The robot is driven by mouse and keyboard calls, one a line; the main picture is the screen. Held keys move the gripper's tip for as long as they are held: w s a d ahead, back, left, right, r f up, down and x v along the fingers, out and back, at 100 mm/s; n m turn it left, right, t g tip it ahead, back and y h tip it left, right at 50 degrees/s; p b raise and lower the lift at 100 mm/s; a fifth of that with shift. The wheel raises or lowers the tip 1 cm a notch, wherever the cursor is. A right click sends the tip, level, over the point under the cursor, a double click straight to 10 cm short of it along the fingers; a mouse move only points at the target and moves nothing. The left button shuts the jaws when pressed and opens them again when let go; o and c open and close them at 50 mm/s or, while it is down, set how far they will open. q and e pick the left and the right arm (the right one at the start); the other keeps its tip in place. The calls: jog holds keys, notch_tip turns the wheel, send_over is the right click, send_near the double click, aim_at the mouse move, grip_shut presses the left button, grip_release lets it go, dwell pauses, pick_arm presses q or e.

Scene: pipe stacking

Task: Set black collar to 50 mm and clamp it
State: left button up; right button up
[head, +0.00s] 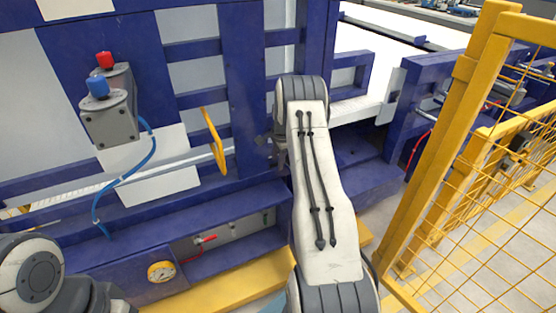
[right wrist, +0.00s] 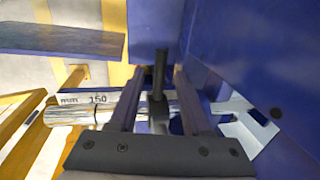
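In the right wrist view a dark upright piece, which looks like the black collar (right wrist: 157,105) with its lever, sits on a metal rod (right wrist: 72,115). A scale strip (right wrist: 85,98) reading "mm 150" runs along the rod. My right gripper (right wrist: 160,70) is open, with one finger on each side of the black piece and gaps visible. In the head view the right gripper (head: 278,150) is mostly hidden behind my arm, against the blue frame. The collar cannot be made out there. My left gripper is out of view; only part of my left arm shows at lower left.
A blue machine frame (head: 245,90) surrounds the work spot. Yellow mesh fencing (head: 480,180) stands right.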

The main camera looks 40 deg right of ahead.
notch_tip(320, 180, up, 10)
jog(key=s, duration=0.2)
jog(key=shift+a+r+p, duration=0.15)
jog(key=shift+a+p, duration=0.05)
jog(key=shift+p, duration=0.2)
